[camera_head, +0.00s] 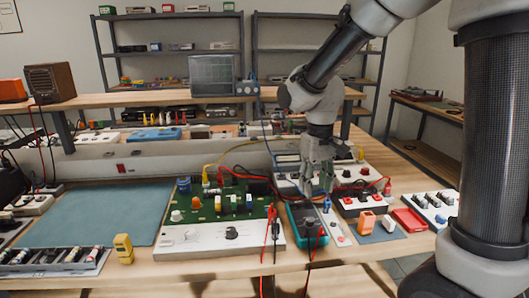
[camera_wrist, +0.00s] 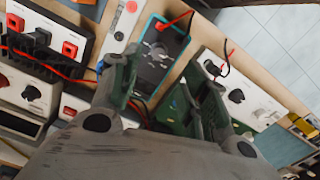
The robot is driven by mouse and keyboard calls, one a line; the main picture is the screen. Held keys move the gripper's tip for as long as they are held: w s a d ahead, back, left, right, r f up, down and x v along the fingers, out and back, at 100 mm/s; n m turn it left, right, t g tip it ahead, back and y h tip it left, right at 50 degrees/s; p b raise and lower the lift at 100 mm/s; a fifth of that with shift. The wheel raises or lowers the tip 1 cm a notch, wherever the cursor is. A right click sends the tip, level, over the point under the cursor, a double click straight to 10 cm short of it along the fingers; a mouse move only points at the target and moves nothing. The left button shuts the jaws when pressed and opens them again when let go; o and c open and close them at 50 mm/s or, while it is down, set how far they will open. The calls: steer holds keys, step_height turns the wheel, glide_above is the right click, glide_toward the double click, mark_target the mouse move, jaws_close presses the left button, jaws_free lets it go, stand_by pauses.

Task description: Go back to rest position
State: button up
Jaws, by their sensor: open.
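My gripper (camera_head: 318,185) hangs pointing down over the workbench, just above and behind a teal-edged multimeter (camera_head: 307,224). In the wrist view my gripper (camera_wrist: 162,78) has its two fingers spread apart, with nothing seen held between them. The multimeter (camera_wrist: 160,52) lies beyond the fingertips there, with a red probe plugged in. I cannot tell how much height separates the fingers from the bench items.
A green circuit board (camera_head: 222,205) on a white base stands left of the gripper, with red and black leads nearby. A white-topped box with red and black knobs (camera_head: 358,200) is at right. A teal mat (camera_head: 95,215) is mostly clear. A monitor (camera_head: 211,75) stands behind.

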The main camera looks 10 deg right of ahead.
steer(key=s+d+r+m+t, duration=0.1)
steer(key=s+d+r+t, duration=0.1)
steer(key=s+d+r, duration=0.3)
steer(key=s+d+r+m+t, duration=0.1)
steer(key=s+d+r+t, duration=0.1)
steer(key=s+d+r, duration=0.4)
steer(key=s+d, duration=0.3)
steer(key=s, duration=0.4)
steer(key=shift+s+d+r+m+t, duration=0.15)
steer(key=shift+d+m+t, duration=0.1)
steer(key=shift+m+t, duration=0.15)
